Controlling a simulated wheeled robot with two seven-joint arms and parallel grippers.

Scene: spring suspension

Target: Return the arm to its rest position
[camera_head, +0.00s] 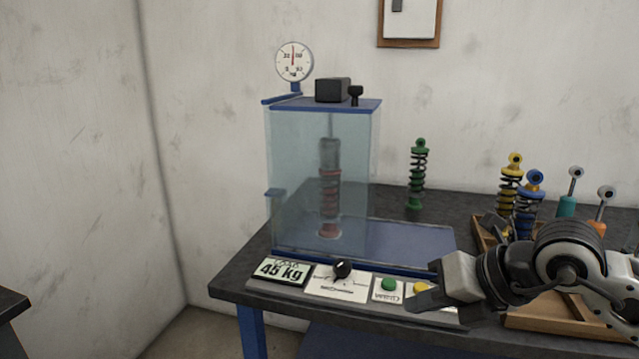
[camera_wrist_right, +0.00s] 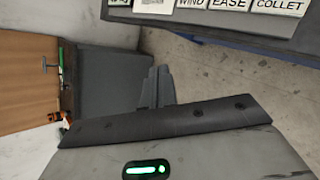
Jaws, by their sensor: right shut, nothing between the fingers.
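My right arm comes in from the right in the head view, over the front right of the workbench. Its gripper (camera_head: 418,302) points left, above the control strip by the yellow button (camera_head: 422,288). The gripper is shut and empty. In the right wrist view its dark fingers (camera_wrist_right: 160,88) show in the middle, with nothing between them. My left arm and gripper are not in view.
A glass-walled test rig (camera_head: 278,180) on the dark bench (camera_head: 235,280) encloses a red-sprung shock absorber (camera_head: 330,190). Its display (camera_head: 280,270) reads 45 kg. A green shock (camera_head: 418,175) stands behind. A wooden tray (camera_head: 560,325) and several shocks are close to my right arm.

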